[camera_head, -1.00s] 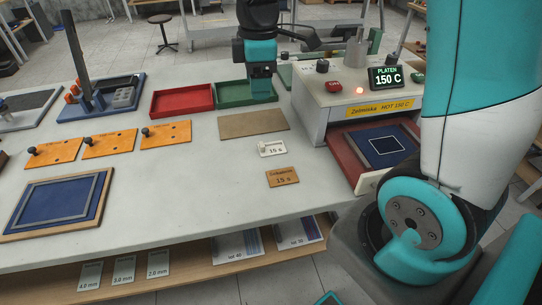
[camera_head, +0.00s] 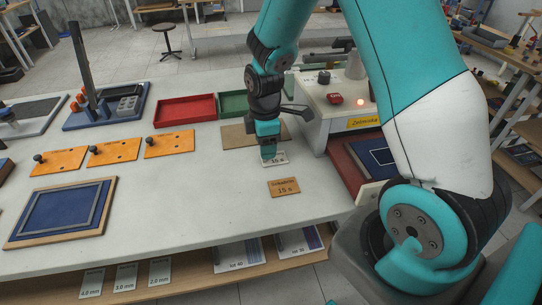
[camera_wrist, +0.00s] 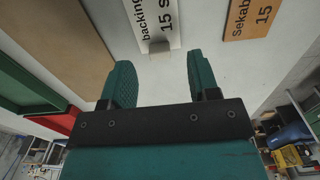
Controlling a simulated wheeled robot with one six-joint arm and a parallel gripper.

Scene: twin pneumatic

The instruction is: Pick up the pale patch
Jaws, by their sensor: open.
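The pale patch (camera_head: 281,159) is a small white card with black text ending in "15 s", lying flat on the light table. It also shows in the wrist view (camera_wrist: 151,18), with a small grey tab (camera_wrist: 160,48) at its near end. My gripper (camera_head: 268,158) is open, fingers pointing down over the left part of the card and partly hiding it. In the wrist view my gripper's two green fingers (camera_wrist: 161,75) stand apart, one to each side of the tab's line. Nothing is held between them. I cannot tell the height left above the table.
A brown card (camera_head: 284,187) lies just in front. A tan board (camera_head: 233,135) is behind. Red (camera_head: 185,110) and green (camera_head: 233,103) trays stand further back. A press with a dark red drawer (camera_head: 349,165) is at right.

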